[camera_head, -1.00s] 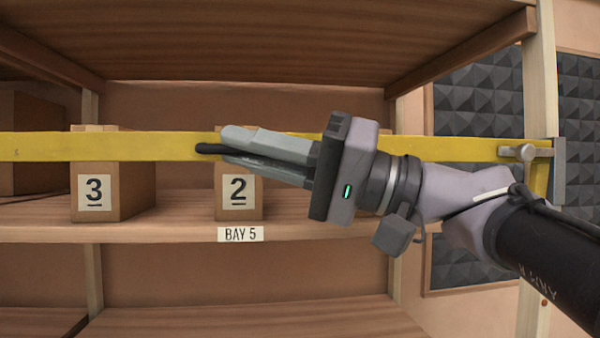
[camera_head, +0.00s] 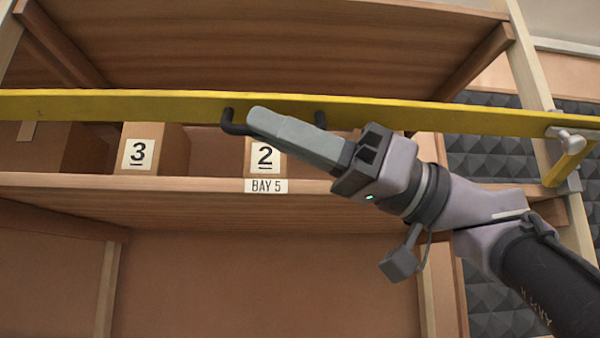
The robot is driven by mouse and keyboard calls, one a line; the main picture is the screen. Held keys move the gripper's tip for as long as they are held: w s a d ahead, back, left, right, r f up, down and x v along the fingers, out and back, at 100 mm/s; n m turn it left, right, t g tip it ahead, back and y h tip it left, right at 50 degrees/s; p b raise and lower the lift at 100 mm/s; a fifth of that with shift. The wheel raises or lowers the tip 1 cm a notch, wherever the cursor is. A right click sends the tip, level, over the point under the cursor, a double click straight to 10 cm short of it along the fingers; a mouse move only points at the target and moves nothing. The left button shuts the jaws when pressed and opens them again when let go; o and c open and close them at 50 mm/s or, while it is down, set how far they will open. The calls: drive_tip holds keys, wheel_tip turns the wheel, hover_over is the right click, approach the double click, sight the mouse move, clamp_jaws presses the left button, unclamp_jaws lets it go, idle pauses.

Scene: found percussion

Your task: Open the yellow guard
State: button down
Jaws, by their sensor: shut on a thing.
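The yellow guard (camera_head: 110,104) is a long flat bar running across the front of the bay, in front of the boxes. It slopes slightly down to the right, where it meets a grey pivot or latch (camera_head: 565,133) and a short yellow bracket on the wooden post. A black handle (camera_head: 230,124) stands out from the bar's face, its two mounts showing left and right of my fingers. My gripper (camera_head: 258,120) is shut on the handle, just in front of the bar. The fingers hide the handle's middle.
Boxes marked 3 (camera_head: 174,150) and 2 (camera_head: 266,154) stand on the shelf (camera_head: 200,212) behind the guard, above a BAY 5 label (camera_head: 266,186). Dark foam panels (camera_head: 497,155) line the wall at right. The compartment below the shelf looks empty.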

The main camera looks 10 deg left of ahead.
drive_tip(key=shift+w+a+f+n+g+h+b, duration=0.1)
drive_tip(key=shift+f+n+g+h+b, duration=0.2)
drive_tip(key=shift+f+n+g+b, duration=0.65)
drive_tip(key=shift+w+f+n+g+h+b, duration=0.1)
drive_tip(key=shift+f+n+g+h+b, duration=0.3)
drive_tip(key=shift+f+n+b, duration=1)
drive_tip(key=shift+f+n+p, duration=0.2)
drive_tip(key=shift+n+p, duration=0.15)
drive_tip(key=shift+n, duration=0.1)
drive_tip(key=c, duration=1.8)
unclamp_jaws()
drive_tip(key=shift+o, duration=0.2)
drive_tip(key=v, duration=1.7)
drive_tip(key=shift+f, duration=0.2)
